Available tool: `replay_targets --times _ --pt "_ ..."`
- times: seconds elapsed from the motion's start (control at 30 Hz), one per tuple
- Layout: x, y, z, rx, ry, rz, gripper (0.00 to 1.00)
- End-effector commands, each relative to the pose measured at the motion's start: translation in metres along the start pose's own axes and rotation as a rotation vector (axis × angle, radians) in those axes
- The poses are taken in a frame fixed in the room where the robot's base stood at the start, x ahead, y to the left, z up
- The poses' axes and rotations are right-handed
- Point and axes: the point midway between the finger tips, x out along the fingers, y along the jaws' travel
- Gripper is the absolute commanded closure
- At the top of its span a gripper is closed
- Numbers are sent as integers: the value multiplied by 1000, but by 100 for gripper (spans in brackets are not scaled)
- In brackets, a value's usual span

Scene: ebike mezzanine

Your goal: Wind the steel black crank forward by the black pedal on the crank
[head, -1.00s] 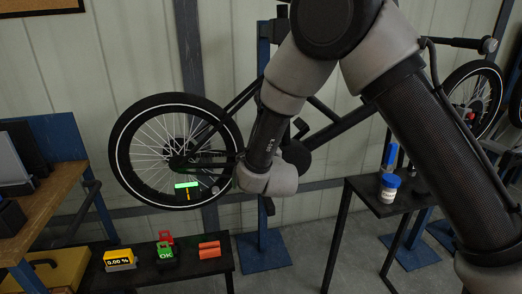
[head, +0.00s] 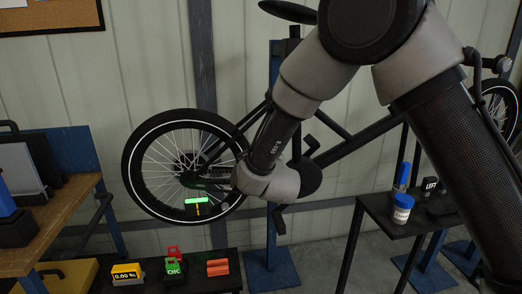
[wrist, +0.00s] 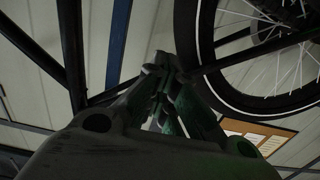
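The dark bike is on a blue stand, its wheel (head: 137,170) at the left in the head view. Near the middle, a dark round drive part shows beside my wrist. A dark crank end with what looks like the black pedal (head: 280,218) hangs below it. Another dark piece (head: 312,143) sticks up above it. My arm covers part of this area. In the wrist view my gripper (wrist: 163,68) has its fingers drawn together at the tips, with nothing visible between them. The wheel (wrist: 205,60) is at the right there. I cannot make out the pedal in that view.
A low dark bench holds a yellow meter (head: 127,274), a green OK block (head: 174,268) and an orange piece (head: 218,267). A dark table at the right holds a blue-capped jar (head: 402,209). A wooden workbench (head: 60,210) stands at the left.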

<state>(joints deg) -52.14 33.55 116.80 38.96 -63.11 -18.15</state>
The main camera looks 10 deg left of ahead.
Motion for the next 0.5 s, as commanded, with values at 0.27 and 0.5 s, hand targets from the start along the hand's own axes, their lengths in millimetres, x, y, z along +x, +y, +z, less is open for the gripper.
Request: replay_targets --times 0.27,0.5 --pt "0 0 0 0 0 0 89" --pt "0 0 0 0 0 0 76"
